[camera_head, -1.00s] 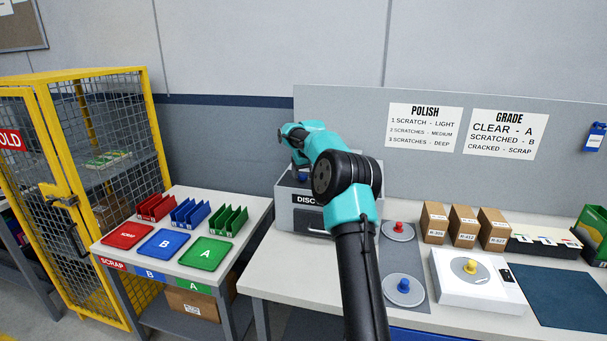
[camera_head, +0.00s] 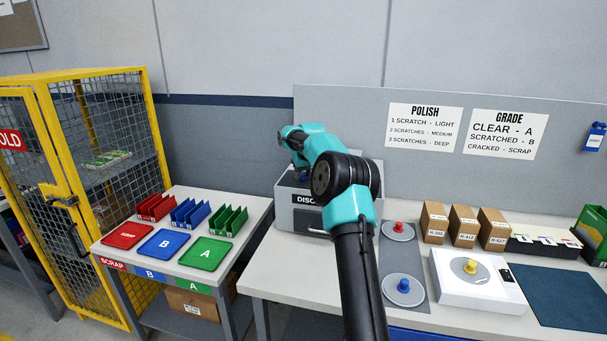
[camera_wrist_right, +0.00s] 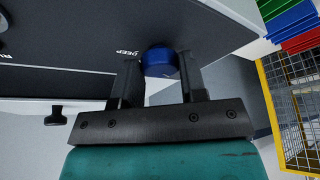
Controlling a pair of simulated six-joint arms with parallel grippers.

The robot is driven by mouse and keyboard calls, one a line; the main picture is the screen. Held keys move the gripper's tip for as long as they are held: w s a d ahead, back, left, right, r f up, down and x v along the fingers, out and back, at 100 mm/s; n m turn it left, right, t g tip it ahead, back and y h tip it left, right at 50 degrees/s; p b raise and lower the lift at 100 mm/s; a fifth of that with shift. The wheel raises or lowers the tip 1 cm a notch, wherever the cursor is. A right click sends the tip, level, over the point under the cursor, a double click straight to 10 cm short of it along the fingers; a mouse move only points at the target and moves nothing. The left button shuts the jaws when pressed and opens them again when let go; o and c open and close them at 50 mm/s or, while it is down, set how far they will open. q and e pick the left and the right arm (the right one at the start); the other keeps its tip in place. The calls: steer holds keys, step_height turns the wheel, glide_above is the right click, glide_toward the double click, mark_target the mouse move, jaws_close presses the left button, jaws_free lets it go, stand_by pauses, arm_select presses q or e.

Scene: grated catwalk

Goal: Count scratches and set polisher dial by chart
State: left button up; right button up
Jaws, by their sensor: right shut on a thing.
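The grey disc polisher (camera_head: 300,218), its label partly hidden by my arm, stands at the left end of the bench. My right gripper (camera_wrist_right: 160,64) is shut on the polisher's blue dial knob (camera_wrist_right: 161,63). The word DEEP shows beside the knob in the wrist view; the dial's pointer is not readable. The POLISH chart (camera_head: 425,128) reads 1 scratch light, 2 scratches medium, 3 scratches deep. A disc with a yellow knob (camera_head: 470,267) sits on a white unit (camera_head: 455,295). Discs with a red knob (camera_head: 398,230) and a blue knob (camera_head: 403,289) lie left of it. Scratches are too small to tell. My left gripper is out of view.
The GRADE chart (camera_head: 505,134) hangs beside the POLISH chart. Small brown boxes (camera_head: 464,225) stand behind the white unit. A dark blue mat (camera_head: 560,297) is bare. The left table holds red (camera_head: 128,235), blue (camera_head: 163,245) and green (camera_head: 207,254) trays. A yellow cage (camera_head: 75,180) stands far left.

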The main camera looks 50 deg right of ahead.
steer(key=shift+m, duration=0.4)
steer(key=m, duration=0.2)
steer(key=m+g+h, duration=0.1)
steer(key=shift+w+a+m+h, duration=0.1)
steer(key=shift+a+m+h, duration=0.05)
steer(key=shift+m+h, duration=0.2)
steer(key=shift+m+g+h, duration=0.35)
steer(key=shift+m+g, duration=0.25)
steer(key=shift+m, duration=1.15)
steer(key=o, duration=0.9)
steer(key=shift+a+r, duration=0.1)
steer(key=shift+r, duration=0.05)
steer(key=v, duration=1.7)
steer(key=shift+r, duration=0.1)
